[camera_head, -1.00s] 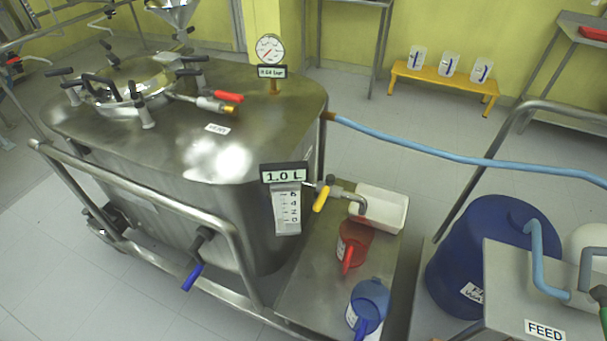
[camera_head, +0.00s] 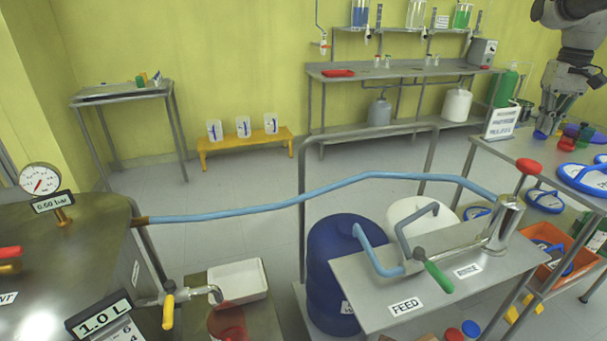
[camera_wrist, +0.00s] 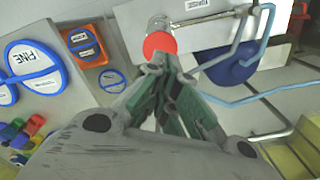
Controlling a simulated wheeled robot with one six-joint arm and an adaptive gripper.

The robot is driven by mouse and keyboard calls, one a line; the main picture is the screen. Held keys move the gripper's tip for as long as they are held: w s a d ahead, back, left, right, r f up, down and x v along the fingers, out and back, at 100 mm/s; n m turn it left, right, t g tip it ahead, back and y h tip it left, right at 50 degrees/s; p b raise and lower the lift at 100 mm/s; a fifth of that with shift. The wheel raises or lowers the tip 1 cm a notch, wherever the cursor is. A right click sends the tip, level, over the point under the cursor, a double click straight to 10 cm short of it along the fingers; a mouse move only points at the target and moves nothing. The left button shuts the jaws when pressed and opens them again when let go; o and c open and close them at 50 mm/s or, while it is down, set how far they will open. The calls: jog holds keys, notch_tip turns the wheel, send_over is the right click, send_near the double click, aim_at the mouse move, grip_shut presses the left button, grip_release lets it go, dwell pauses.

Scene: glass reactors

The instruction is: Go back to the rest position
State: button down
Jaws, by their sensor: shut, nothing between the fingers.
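My gripper (camera_head: 546,128) hangs at the top right of the head view, fingers pointing down, above the bench at the right. It is shut with nothing in it. In the wrist view my gripper (camera_wrist: 160,66) has its fingers together, and the red knob (camera_wrist: 159,43) of the pump shows just beyond the tips. The same red knob (camera_head: 529,166) stands on the steel pump (camera_head: 505,222) in the head view, apart from the fingers and lower down.
A feed table (camera_head: 385,290) with a green-handled valve (camera_head: 438,277) stands at front centre. A light blue hose (camera_head: 300,195) runs from the steel tank (camera_head: 70,250) to the pump. Blue-rimmed sieves (camera_head: 583,178) and an orange tray (camera_head: 565,262) lie at the right. Floor (camera_head: 235,175) is free behind the hose.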

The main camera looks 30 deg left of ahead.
jog(key=f, duration=0.1)
jog(key=s+f, duration=0.1)
jog(key=f, duration=0.1)
jog(key=s+f, duration=0.1)
jog(key=shift+d+f, duration=0.2)
jog(key=shift+d, duration=0.05)
jog(key=s+d+r+m+t, duration=0.1)
jog(key=s+d, duration=0.3)
jog(key=s, duration=0.9)
jog(key=s+d+r+m+t, duration=0.1)
jog(key=s+d, duration=0.4)
jog(key=s, duration=0.8)
jog(key=s+d+r+m+t, duration=0.1)
jog(key=s+d, duration=0.4)
jog(key=s, duration=0.9)
jog(key=shift+d+r+t, duration=0.2)
jog(key=shift+r+t, duration=0.5)
jog(key=shift+s, duration=0.1)
